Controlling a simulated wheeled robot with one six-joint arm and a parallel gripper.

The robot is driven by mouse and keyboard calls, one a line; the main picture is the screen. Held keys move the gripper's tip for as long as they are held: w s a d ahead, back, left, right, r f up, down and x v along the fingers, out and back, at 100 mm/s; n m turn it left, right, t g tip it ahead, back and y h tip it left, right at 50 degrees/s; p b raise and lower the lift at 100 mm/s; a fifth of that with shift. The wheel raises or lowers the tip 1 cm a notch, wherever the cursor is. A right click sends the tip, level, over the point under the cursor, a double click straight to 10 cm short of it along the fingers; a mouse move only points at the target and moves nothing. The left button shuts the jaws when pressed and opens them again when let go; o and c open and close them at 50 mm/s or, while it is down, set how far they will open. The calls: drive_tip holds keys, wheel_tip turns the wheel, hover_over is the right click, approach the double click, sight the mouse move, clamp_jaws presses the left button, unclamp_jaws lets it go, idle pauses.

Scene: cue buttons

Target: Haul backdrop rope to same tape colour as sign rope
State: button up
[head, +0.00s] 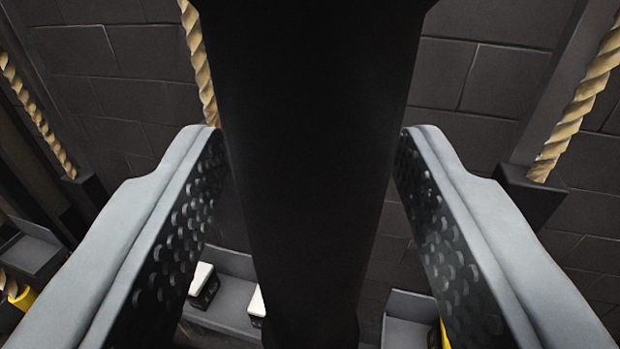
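My gripper (310,135) is open, its two grey fingers with dimpled black pads far apart at left and right. A wide, plain black upright shape fills the middle of the view between them; I cannot tell what it is. Three tan twisted ropes show: one at the far left (37,115), one just left of the black shape (200,62), and one at the right (582,95). No rope is seen held. I cannot tell which is the backdrop rope or the sign rope. No tape band is clearly visible on the ropes.
A dark block wall stands behind. Below are a grey tray (228,313) by white-topped black blocks (203,280), another grey tray (408,306) at right, and one (32,253) at left. Yellow parts show at lower left (22,298). The black shape hides the centre.

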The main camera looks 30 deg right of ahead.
drive_tip(key=v, duration=1.7)
drive_tip(key=shift+a, duration=0.25)
drive_tip(key=shift+s, duration=0.15)
drive_tip(key=s+a+f+n+y, duration=0.2)
drive_tip(key=s+a+f+y, duration=0.1)
drive_tip(key=a+f, duration=0.4)
drive_tip(key=s+a+f+n+t+y, duration=0.1)
drive_tip(key=s+a+f, duration=0.4)
drive_tip(key=a, duration=0.7)
drive_tip(key=s+a+f+n+t+y, duration=0.1)
drive_tip(key=s+a+f+n+y, duration=0.2)
drive_tip(key=a+f+y, duration=0.3)
drive_tip(key=s+a+f, duration=0.1)
drive_tip(key=a+f, duration=0.2)
drive_tip(key=shift+a+n, duration=0.35)
drive_tip(key=shift+n, duration=0.05)
drive_tip(key=shift+w, duration=0.1)
